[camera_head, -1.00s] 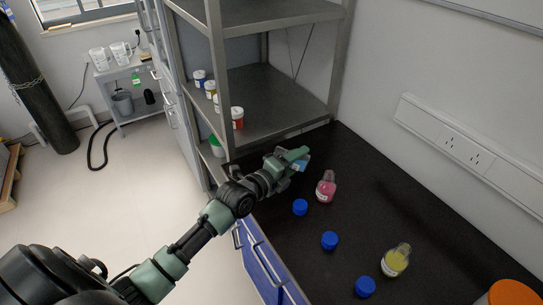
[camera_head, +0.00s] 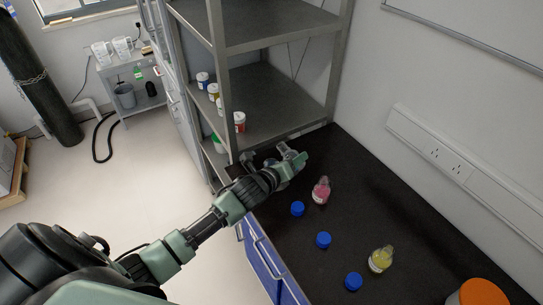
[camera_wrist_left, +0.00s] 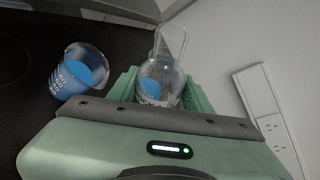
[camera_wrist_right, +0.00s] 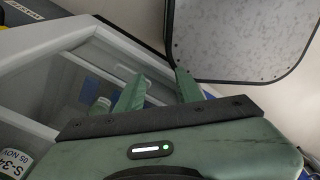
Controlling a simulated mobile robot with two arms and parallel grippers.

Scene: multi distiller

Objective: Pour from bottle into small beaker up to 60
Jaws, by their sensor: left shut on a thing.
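The clear glass bottle (camera_wrist_left: 170,45) is held between the fingers of my left gripper (camera_wrist_left: 160,92) in the left wrist view. A little blue liquid shows low in it. The small beaker (camera_wrist_left: 67,90) is left of the bottle in that view, apart from it, with blue liquid inside and white marks too small to read surely. No stream shows between them. In the head view my left gripper (camera_head: 290,160) is over the far-left part of the black bench; I cannot make out the beaker there. My right gripper (camera_wrist_right: 160,80) is open and empty, away from the bench.
On the bench (camera_head: 345,180) stand a pink-filled bottle (camera_head: 321,190), a yellow-filled bottle (camera_head: 381,259), several blue caps (camera_head: 323,240) and an orange-lidded container (camera_head: 483,292). A metal shelf (camera_head: 265,100) with small jars rises behind my left gripper. The wall is on the right.

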